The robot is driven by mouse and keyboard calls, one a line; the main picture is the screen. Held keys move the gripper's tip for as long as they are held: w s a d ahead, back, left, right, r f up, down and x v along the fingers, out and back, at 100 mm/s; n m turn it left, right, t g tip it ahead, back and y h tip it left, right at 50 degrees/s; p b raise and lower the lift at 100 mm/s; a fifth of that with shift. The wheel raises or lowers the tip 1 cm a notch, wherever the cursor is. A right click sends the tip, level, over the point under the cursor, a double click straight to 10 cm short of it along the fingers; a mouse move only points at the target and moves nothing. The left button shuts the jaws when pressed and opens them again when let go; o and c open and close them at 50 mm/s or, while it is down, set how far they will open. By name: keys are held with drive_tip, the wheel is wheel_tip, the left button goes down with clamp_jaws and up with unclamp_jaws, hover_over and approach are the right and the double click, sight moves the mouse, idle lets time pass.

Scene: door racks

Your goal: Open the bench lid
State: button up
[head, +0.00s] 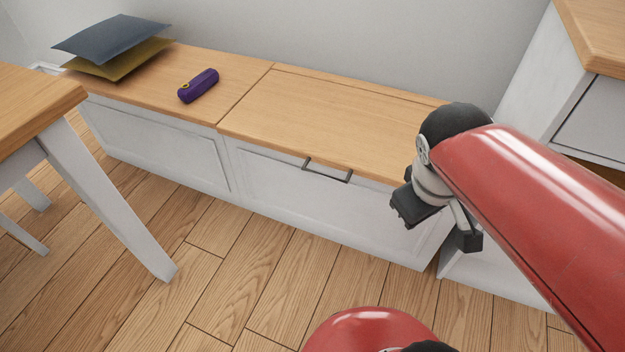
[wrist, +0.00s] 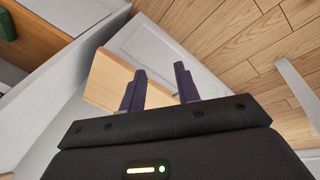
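The bench (head: 322,113) has a wooden top over a white panelled front and stands along the wall. Its right-hand lid section looks shut, lying level with the left section. A dark bar handle (head: 327,170) sits at the front edge of that lid. My gripper (head: 433,222) is right of the handle, in front of the bench's right end and apart from the handle. In the wrist view my gripper's two fingers (wrist: 160,90) are spread with nothing between them. The bench's wooden top (wrist: 108,82) and white front show beyond them. The handle is not clear in the wrist view.
A purple case (head: 198,86) and two cushions (head: 112,48) lie on the bench's left section. A wooden table (head: 35,105) with white legs stands at left. A white cabinet (head: 520,95) stands at the bench's right end. The floor in front is clear.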

drive_tip(key=w+f+n+g+h+b, duration=0.25)
drive_tip(key=w+f+n+h, duration=0.3)
drive_tip(key=f+n, duration=0.45)
drive_tip(key=n+t+h+b, duration=0.7)
drive_tip(key=n+t, duration=0.8)
drive_tip(key=n, duration=1.4)
approach(324, 174)
drive_tip(key=w+d, duration=0.2)
drive_tip(key=shift+g+y, duration=0.25)
drive_tip(key=shift+g, duration=0.1)
drive_tip(key=x, duration=0.2)
drive_tip(key=b+x, duration=0.1)
drive_tip(key=x, duration=0.4)
drive_tip(key=shift+r, duration=0.3)
drive_tip(key=shift+m, duration=0.3)
clamp_jaws()
